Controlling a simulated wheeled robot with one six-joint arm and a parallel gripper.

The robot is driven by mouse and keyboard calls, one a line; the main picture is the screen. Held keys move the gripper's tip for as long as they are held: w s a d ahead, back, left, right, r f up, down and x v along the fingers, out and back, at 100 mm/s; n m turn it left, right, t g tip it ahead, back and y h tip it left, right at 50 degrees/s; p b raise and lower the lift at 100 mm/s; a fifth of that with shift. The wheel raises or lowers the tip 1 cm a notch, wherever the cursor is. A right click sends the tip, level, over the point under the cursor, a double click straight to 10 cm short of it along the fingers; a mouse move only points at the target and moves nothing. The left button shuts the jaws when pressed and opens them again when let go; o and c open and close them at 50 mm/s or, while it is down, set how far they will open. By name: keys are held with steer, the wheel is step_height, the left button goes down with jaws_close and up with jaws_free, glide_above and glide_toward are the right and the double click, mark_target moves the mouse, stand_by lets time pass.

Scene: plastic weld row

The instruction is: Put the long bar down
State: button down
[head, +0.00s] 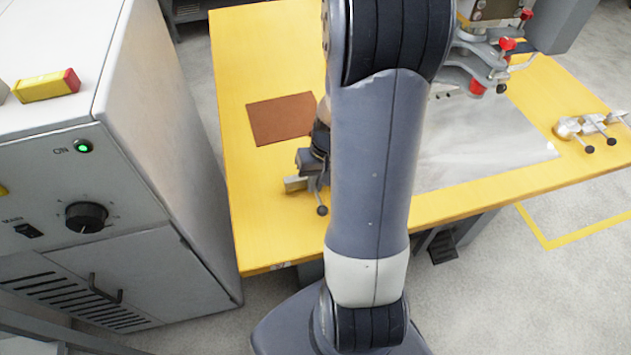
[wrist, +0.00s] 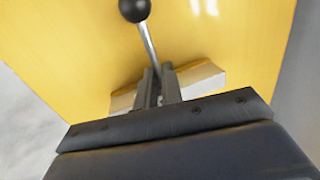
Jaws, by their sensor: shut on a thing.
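My gripper (head: 314,163) is over the left part of the yellow table, right of and a little below the brown mat. In the wrist view, my gripper (wrist: 157,88) is shut on the long bar (wrist: 204,77). The bar is pale metal and sticks out on both sides of the fingers. A thin rod with a black ball end rises from its middle. In the head view, part of the bar (head: 295,184) shows left of my arm, and the rest is hidden. I cannot tell whether it touches the table.
The yellow table (head: 250,215) has a flat brown mat (head: 282,119) and a grey metal plate (head: 485,145). Several metal pieces with black ball ends (head: 590,128) lie at its right. A machine with red knobs (head: 490,60) stands behind. A grey cabinet (head: 70,175) stands close on the left.

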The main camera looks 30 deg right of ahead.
steer(key=shift+f, duration=0.2)
steer(key=c, duration=1.6)
jaws_free()
steer(key=shift+r, duration=0.1)
steer(key=shift+o, duration=0.2)
step_height(320, 180, up, 12)
steer(key=d+p, duration=0.1)
steer(key=d, duration=0.1)
steer(key=shift+s+d+p, duration=0.15)
steer(key=shift+s+p, duration=0.15)
steer(key=shift+s, duration=0.05)
